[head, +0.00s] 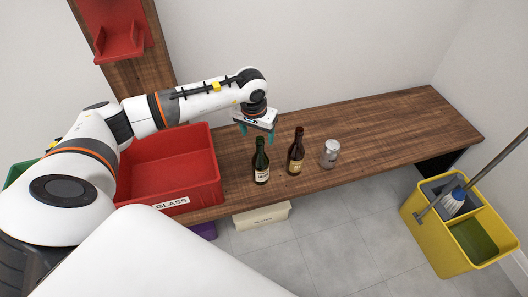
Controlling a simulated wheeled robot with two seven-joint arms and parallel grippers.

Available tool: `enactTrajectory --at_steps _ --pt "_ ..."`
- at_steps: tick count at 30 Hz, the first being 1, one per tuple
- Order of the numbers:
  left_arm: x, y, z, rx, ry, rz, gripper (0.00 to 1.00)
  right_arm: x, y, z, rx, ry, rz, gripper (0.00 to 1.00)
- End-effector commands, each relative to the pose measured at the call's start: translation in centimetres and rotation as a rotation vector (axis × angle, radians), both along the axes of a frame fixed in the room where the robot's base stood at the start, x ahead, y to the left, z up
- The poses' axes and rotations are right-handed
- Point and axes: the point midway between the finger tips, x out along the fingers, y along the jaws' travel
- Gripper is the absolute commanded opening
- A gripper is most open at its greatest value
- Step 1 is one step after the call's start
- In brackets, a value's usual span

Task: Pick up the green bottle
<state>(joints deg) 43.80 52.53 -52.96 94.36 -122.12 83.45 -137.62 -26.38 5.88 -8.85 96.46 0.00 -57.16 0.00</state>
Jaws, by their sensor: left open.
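The green bottle (261,164) stands upright on the wooden counter, with a white label facing me. My left arm reaches in from the left over the red crate. Its gripper (257,132) has teal fingers that point down, behind and above the green bottle's neck as I see it. The gripper is open with nothing in it. I cannot tell how far it is from the bottle. A brown bottle (296,153) stands upright just right of the green one. My right gripper is out of view.
A red crate (204,160) marked GLASS sits left of the bottles. The counter's right part (410,125) is clear. A yellow mop bucket (422,237) stands on the floor at right; a cream box (262,215) is below the counter.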

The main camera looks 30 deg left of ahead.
Motion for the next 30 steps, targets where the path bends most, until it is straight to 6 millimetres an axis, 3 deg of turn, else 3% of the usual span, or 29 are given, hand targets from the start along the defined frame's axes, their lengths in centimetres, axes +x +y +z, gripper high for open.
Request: enactTrajectory --at_steps 3,8,16,26,30 --pt "0.2 -0.1 -1.6 -0.004 0.000 0.003 0.69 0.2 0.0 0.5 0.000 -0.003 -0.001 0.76" --pt "0.4 -0.1 -2.6 -0.003 -0.001 0.002 0.69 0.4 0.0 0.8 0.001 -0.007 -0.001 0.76" --pt "0.6 -0.5 -6.5 -0.006 0.000 0.004 0.69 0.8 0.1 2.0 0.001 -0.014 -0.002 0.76" --pt "0.7 -0.5 -7.3 -0.005 -0.002 0.003 0.69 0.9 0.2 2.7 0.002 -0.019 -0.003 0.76" --pt "0.7 -0.4 -7.3 -0.004 -0.002 0.003 0.50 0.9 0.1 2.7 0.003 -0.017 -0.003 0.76"
